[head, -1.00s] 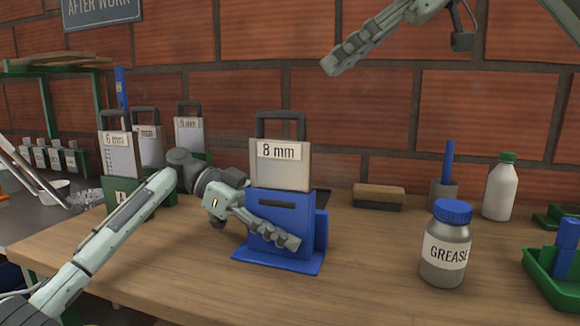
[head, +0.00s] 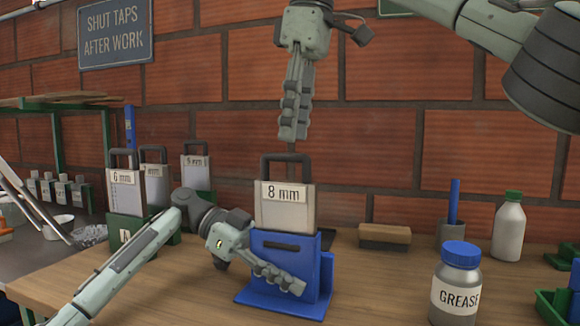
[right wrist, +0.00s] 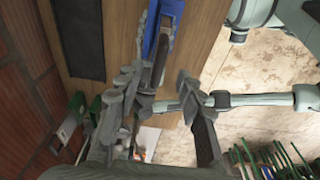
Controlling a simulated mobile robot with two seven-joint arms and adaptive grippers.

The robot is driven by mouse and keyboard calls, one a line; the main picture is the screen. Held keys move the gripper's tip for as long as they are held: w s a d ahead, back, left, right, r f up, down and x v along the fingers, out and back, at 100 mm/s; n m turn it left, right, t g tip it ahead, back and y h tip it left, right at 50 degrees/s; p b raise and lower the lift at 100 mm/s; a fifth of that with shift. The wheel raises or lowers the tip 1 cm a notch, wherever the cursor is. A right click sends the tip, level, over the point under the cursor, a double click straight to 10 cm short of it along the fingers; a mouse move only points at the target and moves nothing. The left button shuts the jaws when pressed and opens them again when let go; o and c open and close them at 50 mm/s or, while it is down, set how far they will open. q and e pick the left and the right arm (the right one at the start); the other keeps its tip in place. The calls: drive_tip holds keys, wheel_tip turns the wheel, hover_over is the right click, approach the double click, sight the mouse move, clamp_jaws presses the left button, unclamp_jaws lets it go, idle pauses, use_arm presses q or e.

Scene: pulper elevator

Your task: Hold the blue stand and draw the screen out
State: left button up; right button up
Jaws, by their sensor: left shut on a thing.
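The blue stand (head: 262,290) is upright on the wooden bench. The pale screen (head: 287,218), labelled 8 mm, stands in it, with its dark loop handle (head: 286,160) on top. My left gripper (head: 290,286) is shut on the stand, its fingers across the front face. My right gripper (head: 292,136) points down just above the handle, not touching it in the head view. In the right wrist view its fingers (right wrist: 165,125) are spread apart, with the handle (right wrist: 160,62) and blue stand (right wrist: 165,15) showing beyond and between them.
Other screens stand in a green rack (head: 128,229) at left. A brush (head: 385,236), a white bottle (head: 509,228) and a grease jar (head: 456,285) are at right. The brick wall is close behind.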

sight(287, 182)
drive_tip(key=f, duration=0.3)
drive_tip(key=a+f, duration=0.1)
drive_tip(key=f, duration=0.6)
drive_tip(key=shift+w+a+f, duration=0.25)
drive_tip(key=shift+w+f, duration=0.05)
drive_tip(key=shift+f, duration=0.05)
clamp_jaws()
drive_tip(key=shift+r, duration=0.15)
idle(0.8)
drive_tip(key=shift+r, duration=6.4)
